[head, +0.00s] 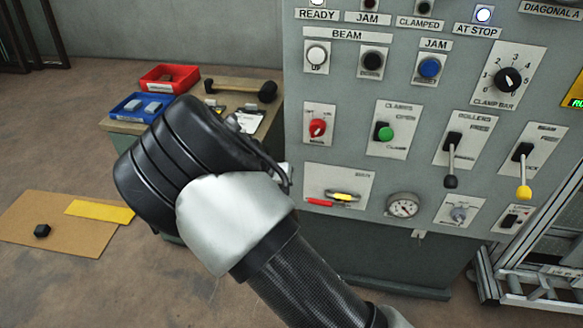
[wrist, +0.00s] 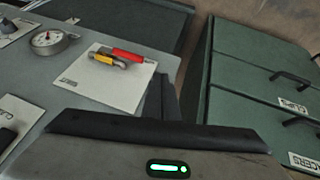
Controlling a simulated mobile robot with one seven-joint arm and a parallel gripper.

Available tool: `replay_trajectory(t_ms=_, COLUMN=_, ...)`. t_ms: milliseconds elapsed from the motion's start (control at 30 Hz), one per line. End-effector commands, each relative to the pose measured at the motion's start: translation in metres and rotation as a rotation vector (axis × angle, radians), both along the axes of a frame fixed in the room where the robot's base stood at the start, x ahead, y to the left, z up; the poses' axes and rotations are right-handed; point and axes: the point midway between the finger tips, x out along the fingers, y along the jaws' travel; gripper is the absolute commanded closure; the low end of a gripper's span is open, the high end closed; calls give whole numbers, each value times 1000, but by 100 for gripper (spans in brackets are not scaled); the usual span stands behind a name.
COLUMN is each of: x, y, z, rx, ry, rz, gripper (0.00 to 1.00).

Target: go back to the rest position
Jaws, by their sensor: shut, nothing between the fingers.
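My gripper (wrist: 161,98) shows in the wrist view as a dark body with a lit green light and dark fingers, shut with nothing between them. It is in front of the control panel, near the plate (wrist: 98,85) with the red and yellow handle (wrist: 118,57). In the head view my arm's wrist covers the gripper, so its fingers cannot be made out there. The control panel (head: 440,70) fills the right side of the head view. The red and yellow handle (head: 335,198) sits low on it, right of my wrist.
A workbench (head: 120,125) behind my wrist bears a red bin (head: 170,78), a blue bin (head: 140,107) and a mallet (head: 242,90). A brown board (head: 55,225) lies on the floor at left. Green drawers (wrist: 262,95) stand right of my gripper. A metal frame (head: 540,285) stands at lower right.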

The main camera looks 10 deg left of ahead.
Motion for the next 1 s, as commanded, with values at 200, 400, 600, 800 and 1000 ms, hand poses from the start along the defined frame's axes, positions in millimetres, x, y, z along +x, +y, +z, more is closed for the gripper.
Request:
replay_trajectory(t_ms=200, x=1, y=-8, z=7, rx=13, ry=12, rz=-15, gripper=100)
replay_trajectory(t_ms=400, x=-6, y=-64, z=61, rx=117, ry=107, rz=-104, gripper=100)
replay_trajectory(t_ms=600, x=-39, y=-136, z=141, rx=264, ry=190, rz=-145, gripper=100)
replay_trajectory(t_ms=800, x=-93, y=-199, z=217, rx=365, ry=188, rz=-114, gripper=100)
replay_trajectory(t_ms=1000, x=-161, y=-252, z=270, rx=380, ry=121, rz=-59, gripper=100)
